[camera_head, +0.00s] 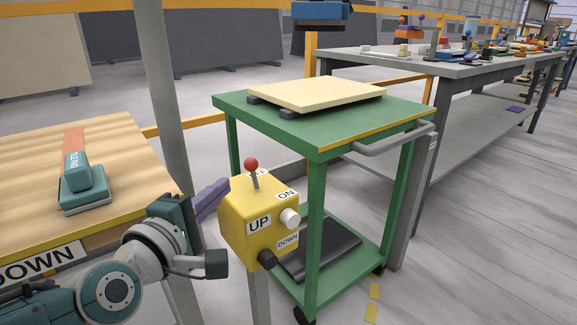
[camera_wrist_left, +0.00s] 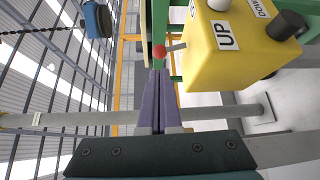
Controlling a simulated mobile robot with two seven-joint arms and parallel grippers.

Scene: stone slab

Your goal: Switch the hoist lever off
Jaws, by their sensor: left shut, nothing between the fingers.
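The hoist lever (camera_head: 251,165) is a thin grey stem with a red ball knob on top of a yellow control box (camera_head: 238,208). It stands nearly upright, tilted slightly left in the head view. An ON label lies to its right; another label behind the stem is mostly hidden. My left gripper (camera_head: 221,185) has its purple fingers shut and empty, left of the box and a little below the knob. In the left wrist view the fingertips (camera_wrist_left: 160,71) point towards the red knob (camera_wrist_left: 159,51), apparently with a small gap. My right gripper is not in view.
The box carries a white knob (camera_head: 289,217) and a black knob (camera_head: 267,259), with UP and DOWN labels. A green cart (camera_head: 225,103) bearing a cream slab (camera_head: 316,95) stands behind. A wooden bench (camera_head: 120,150) with a teal-based tool (camera_head: 82,193) is at left. A grey post (camera_head: 160,80) rises behind my arm.

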